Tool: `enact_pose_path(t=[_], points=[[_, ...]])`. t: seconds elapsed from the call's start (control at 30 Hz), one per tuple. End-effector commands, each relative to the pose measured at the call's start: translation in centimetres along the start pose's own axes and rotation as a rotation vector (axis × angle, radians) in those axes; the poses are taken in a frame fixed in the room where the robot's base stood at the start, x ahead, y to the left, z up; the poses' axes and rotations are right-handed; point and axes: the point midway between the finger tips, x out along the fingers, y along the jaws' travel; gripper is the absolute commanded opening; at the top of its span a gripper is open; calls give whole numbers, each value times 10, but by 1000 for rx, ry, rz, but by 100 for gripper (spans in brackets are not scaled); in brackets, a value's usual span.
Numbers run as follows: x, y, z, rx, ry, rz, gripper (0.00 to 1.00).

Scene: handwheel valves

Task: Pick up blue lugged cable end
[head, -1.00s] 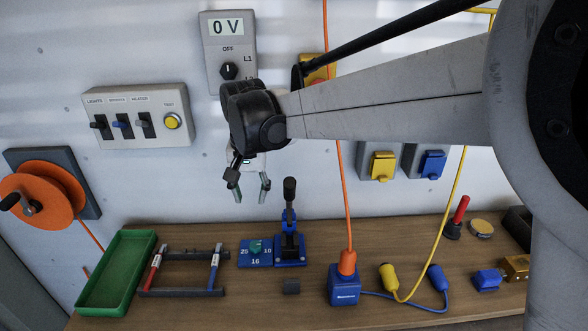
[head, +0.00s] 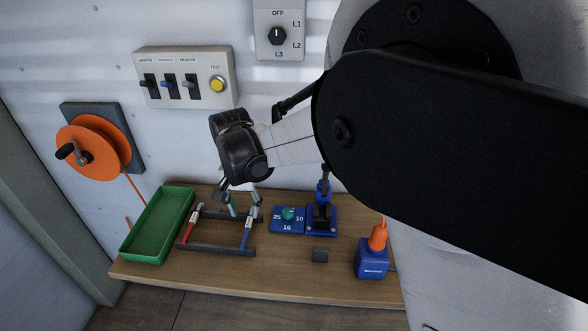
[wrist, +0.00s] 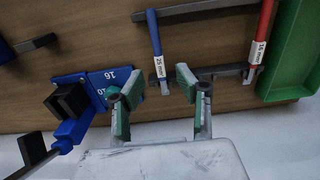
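The blue lugged cable end (head: 247,236) lies across a dark rack (head: 215,249) on the bench; in the wrist view the blue cable end (wrist: 155,35) has a white label reading 25 mm and a metal lug. My gripper (head: 244,202) is open and empty above the rack's far bar. In the wrist view my gripper (wrist: 158,78) has its green-padded fingers spread on either side of the lug end, with no clear contact. A red cable end (head: 188,229) lies across the rack's left side; it also shows in the wrist view (wrist: 262,45).
A green tray (head: 160,241) stands left of the rack. A blue die plate (head: 287,226) and a blue lever press (head: 321,218) stand right of it. A small dark block (head: 319,256) and a blue box with an orange plug (head: 371,258) are farther right.

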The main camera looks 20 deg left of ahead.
Motion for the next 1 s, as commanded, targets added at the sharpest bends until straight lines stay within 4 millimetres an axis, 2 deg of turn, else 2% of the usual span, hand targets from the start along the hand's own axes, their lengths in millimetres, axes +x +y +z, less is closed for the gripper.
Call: enact_pose_path(t=[0.23, 0.5, 0.83, 1.0], points=[[16, 1, -2, 0, 0, 0, 33], [52, 2, -5, 0, 0, 0, 33], [58, 2, -5, 0, 0, 0, 33], [58, 2, -5, 0, 0, 0, 12]])
